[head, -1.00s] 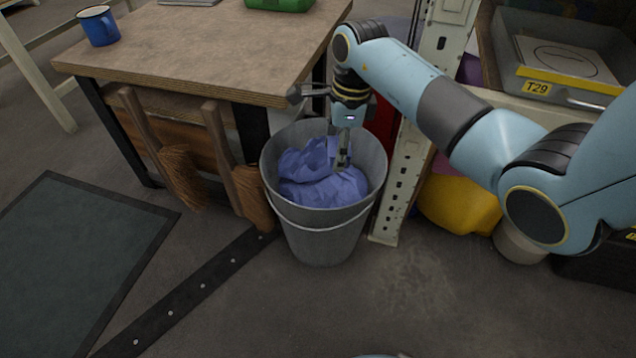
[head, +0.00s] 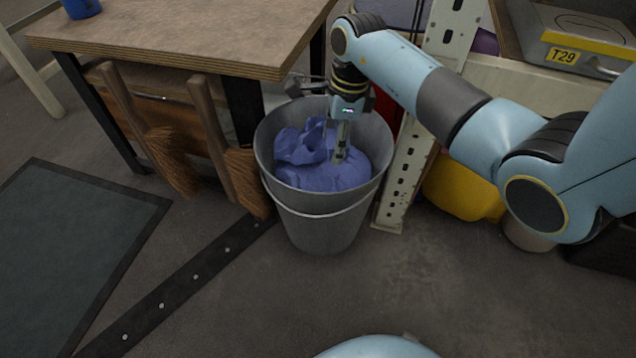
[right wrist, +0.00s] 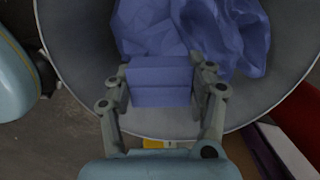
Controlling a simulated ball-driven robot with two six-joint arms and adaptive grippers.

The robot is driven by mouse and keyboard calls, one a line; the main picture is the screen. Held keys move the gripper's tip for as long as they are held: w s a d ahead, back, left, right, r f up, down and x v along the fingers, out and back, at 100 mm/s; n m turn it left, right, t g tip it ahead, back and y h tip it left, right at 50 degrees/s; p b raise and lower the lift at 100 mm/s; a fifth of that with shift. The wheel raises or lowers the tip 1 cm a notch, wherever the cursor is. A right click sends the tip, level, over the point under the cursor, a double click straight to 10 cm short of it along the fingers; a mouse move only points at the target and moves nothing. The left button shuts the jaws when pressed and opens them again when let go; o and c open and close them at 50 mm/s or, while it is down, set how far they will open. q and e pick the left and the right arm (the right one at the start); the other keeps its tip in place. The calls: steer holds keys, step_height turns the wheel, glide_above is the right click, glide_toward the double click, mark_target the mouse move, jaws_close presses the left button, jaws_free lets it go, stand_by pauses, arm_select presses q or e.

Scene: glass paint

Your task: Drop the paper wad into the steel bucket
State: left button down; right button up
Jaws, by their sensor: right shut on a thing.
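The steel bucket (head: 318,217) stands on the floor beside the table and holds crumpled blue-violet material (head: 330,178). My right gripper (head: 337,152) points down inside the bucket's rim, at the blue material. In the right wrist view, my right gripper (right wrist: 163,82) has its fingers on both sides of a boxy blue piece, which I take as the paper wad (right wrist: 160,84). More crumpled blue folds (right wrist: 195,30) lie beyond it inside the bucket (right wrist: 75,60). I cannot tell whether the held piece is separate from those folds. My left gripper is not in view.
A wooden table (head: 190,35) stands behind left, with two brushes (head: 228,150) leaning at its front. A perforated shelf post (head: 405,175) stands close right of the bucket, with a yellow container (head: 462,187) beyond.

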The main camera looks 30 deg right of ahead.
steer(key=o, duration=1.6)
steer(key=shift+o, duration=0.2)
steer(key=shift+r, duration=0.1)
step_height(320, 180, up, 12)
steer(key=d, duration=0.1)
steer(key=shift+s, duration=0.35)
